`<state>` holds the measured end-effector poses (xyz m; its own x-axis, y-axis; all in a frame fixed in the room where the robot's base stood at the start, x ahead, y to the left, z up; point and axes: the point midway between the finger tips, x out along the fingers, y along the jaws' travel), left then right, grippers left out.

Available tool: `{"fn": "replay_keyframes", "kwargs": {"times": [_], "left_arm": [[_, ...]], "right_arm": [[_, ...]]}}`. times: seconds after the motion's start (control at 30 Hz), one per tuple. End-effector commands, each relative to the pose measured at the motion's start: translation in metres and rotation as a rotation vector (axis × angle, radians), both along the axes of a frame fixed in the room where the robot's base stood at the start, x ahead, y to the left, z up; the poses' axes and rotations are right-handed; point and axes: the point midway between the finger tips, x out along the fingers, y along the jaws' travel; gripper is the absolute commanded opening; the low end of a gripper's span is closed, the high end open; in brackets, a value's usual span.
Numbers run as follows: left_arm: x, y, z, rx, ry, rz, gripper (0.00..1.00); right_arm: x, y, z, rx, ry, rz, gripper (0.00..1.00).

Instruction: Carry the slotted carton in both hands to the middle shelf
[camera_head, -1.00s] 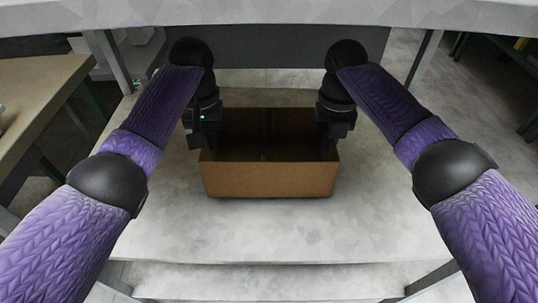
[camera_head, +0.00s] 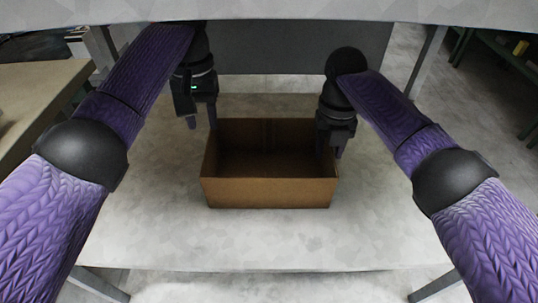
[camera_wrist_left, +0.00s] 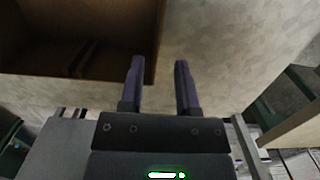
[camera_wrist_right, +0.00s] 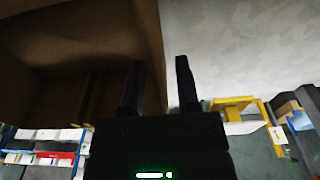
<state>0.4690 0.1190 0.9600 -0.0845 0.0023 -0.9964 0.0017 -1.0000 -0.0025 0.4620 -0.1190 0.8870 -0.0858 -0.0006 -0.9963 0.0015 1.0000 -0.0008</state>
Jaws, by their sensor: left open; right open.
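The slotted carton (camera_head: 268,193) is an open-topped brown box standing upright on a grey shelf board. Dark slot-like lines show inside it in the left wrist view (camera_wrist_left: 60,45). My left gripper (camera_head: 203,122) is open and empty, above the carton's far left corner; its fingers (camera_wrist_left: 160,85) appear on either side of the wall line, apparently above the rim. My right gripper (camera_head: 331,152) is open at the right wall, one finger inside and one outside; in the right wrist view (camera_wrist_right: 160,85) the wall edge runs between the fingers. Contact there cannot be told.
The grey shelf board (camera_head: 260,240) is clear in front of and beside the carton. Another pale board (camera_head: 270,10) runs across above. A brown table (camera_head: 35,95) stands at the left, and grey posts (camera_head: 425,60) flank the shelf.

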Motion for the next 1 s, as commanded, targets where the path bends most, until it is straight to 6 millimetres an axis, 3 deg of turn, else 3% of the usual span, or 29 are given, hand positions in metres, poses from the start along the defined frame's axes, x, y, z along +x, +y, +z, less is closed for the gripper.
{"fn": "replay_keyframes", "kwargs": {"times": [0.4,0.53,0.83,1.0], "left_arm": [[0.0,0.0,0.0,0.0,0.0,0.0,0.41],[0.0,0.0,0.0,0.0,0.0,0.0,0.41],[0.0,0.0,0.001,0.0,0.0,0.0,0.41],[0.0,0.0,0.017,-0.001,-0.003,0.002,0.41]], "right_arm": [[0.009,0.0,0.102,-0.001,-0.003,-0.001,0.41],[0.01,0.0,0.114,0.0,-0.001,0.0,0.41],[0.01,0.0,0.116,0.0,-0.001,0.0,0.41],[0.009,0.0,0.139,0.001,-0.013,0.001,0.41]]}}
